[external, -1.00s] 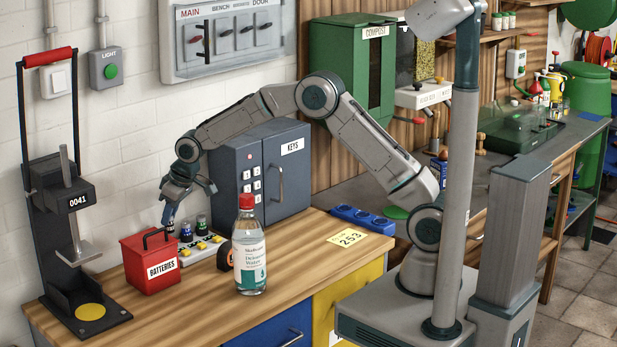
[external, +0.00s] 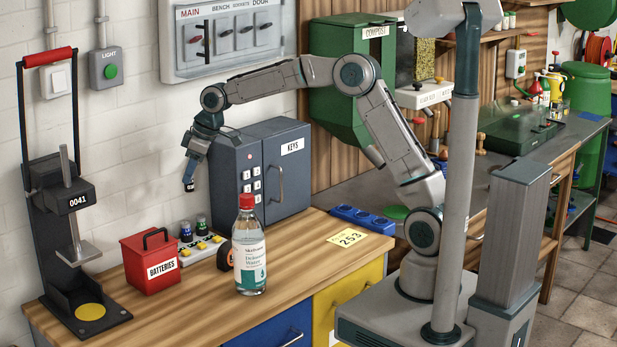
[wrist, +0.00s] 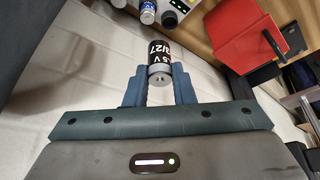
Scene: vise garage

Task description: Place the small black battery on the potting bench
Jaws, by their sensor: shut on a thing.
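My gripper (external: 189,184) is raised above the workbench, left of the key cabinet. In the wrist view the fingers (wrist: 159,90) are shut on a small dark battery (wrist: 159,56) with white lettering and a silver end. In the external view the held battery (external: 189,186) shows only as a small dark tip below the fingers. A grey-topped bench (external: 345,185), which looks like the potting bench, stands at the back right beyond the cabinet.
A charger (external: 206,245) with two other batteries stands below, beside the red batteries box (external: 150,265). A bottle (external: 249,250), the key cabinet (external: 262,170) and a compost bin (external: 345,80) stand nearby.

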